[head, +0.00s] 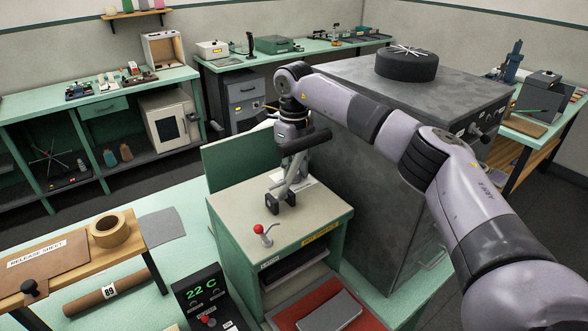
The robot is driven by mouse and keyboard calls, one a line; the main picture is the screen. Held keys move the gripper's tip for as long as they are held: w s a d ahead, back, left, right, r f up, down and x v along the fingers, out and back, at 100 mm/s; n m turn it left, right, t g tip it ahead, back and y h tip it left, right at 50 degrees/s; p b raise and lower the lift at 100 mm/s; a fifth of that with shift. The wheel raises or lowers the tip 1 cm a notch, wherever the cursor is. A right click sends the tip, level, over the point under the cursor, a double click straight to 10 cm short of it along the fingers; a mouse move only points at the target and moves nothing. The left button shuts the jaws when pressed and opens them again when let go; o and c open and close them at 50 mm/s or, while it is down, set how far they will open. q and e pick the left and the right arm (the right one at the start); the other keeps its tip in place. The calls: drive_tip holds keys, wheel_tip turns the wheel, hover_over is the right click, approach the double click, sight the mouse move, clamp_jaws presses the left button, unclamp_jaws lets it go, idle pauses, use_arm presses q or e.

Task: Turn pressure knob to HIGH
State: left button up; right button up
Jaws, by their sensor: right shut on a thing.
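The press unit (230,200) is a green box with a beige top, in the lower middle of the head view. My right gripper (284,201) reaches down to its top from behind, with dark fingertips low over the right part of the surface. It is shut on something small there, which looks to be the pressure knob. The fingers hide the knob, so its pointer and setting cannot be read. A lever with a red ball (259,229) stands on the same top, apart from the gripper to its left. My left gripper is not in view.
A display reading 22 C (202,289) stands at the front left. A wooden shelf (150,262) with a tape roll (110,230) is at the left. A large grey cabinet (370,190) stands close on the right, under my arm. A grey block (328,310) lies on a red pad in front.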

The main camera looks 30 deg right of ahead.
drive_tip(key=shift+r, duration=0.1)
drive_tip(key=o, duration=1.2)
drive_tip(key=shift+c, duration=0.2)
wheel_tip(320, 180, up, 12)
